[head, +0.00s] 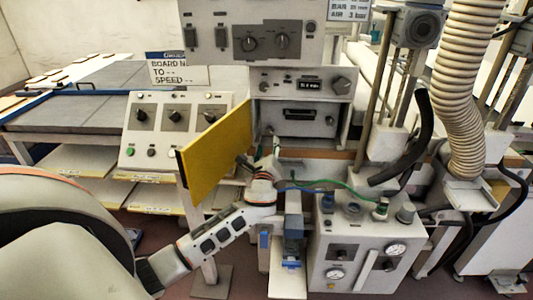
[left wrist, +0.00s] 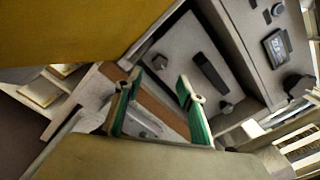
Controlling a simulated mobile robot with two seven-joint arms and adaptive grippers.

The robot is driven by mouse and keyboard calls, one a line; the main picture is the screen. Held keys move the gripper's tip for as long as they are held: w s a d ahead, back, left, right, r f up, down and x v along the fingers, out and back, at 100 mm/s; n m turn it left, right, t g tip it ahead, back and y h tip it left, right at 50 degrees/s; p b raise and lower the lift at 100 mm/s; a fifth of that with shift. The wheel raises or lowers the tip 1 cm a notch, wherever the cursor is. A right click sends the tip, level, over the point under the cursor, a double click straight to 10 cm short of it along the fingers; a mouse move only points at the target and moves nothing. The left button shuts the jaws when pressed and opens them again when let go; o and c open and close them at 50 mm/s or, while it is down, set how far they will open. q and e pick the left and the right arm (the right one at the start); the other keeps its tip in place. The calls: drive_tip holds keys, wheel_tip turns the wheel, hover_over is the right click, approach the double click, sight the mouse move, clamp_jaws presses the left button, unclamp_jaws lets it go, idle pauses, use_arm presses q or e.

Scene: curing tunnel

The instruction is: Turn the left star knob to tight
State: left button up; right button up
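The left star knob (left wrist: 160,62) is a small grey knob on the pale front panel inside the open cabinet. It shows in the left wrist view just beyond the fingertips. A second grey knob (left wrist: 225,107) sits at the other side of a dark slot (left wrist: 210,73). My left gripper (left wrist: 155,90) is open, its green-padded fingers apart with nothing between them. A gap seems to remain between fingertips and panel. In the head view my left gripper (head: 276,152) is in front of the cabinet's lower left part, where the left knob is hard to make out. My right gripper is not in view.
The open yellow door (head: 215,150) stands close to the left of my gripper and also fills the top left of the wrist view (left wrist: 80,25). A gauge box (head: 365,235) with hoses is to the lower right. A switch panel (head: 172,130) stands at left.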

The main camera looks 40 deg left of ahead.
use_arm(q)
drive_tip(key=shift+v, duration=1.9)
drive_tip(key=s+d+f+n+g+h, duration=0.25)
drive_tip(key=s+d+f, duration=0.35)
drive_tip(key=f, duration=0.5)
drive_tip(key=s+d+f+n+g+h, duration=0.1)
drive_tip(key=s+d+f+n+h, duration=0.4)
drive_tip(key=f, duration=0.6)
drive_tip(key=s+d+f+n+h, duration=0.2)
drive_tip(key=s+d+f+n, duration=0.2)
drive_tip(key=s, duration=0.6)
drive_tip(key=s+d+f+n+g+h, duration=0.1)
drive_tip(key=s+d+f+n, duration=0.4)
drive_tip(key=s, duration=0.5)
drive_tip(key=shift+d+n+h, duration=0.35)
drive_tip(key=shift+d+n, duration=0.7)
drive_tip(key=shift+d, duration=0.1)
drive_tip(key=shift+s+g, duration=0.1)
drive_tip(key=shift+g, duration=0.15)
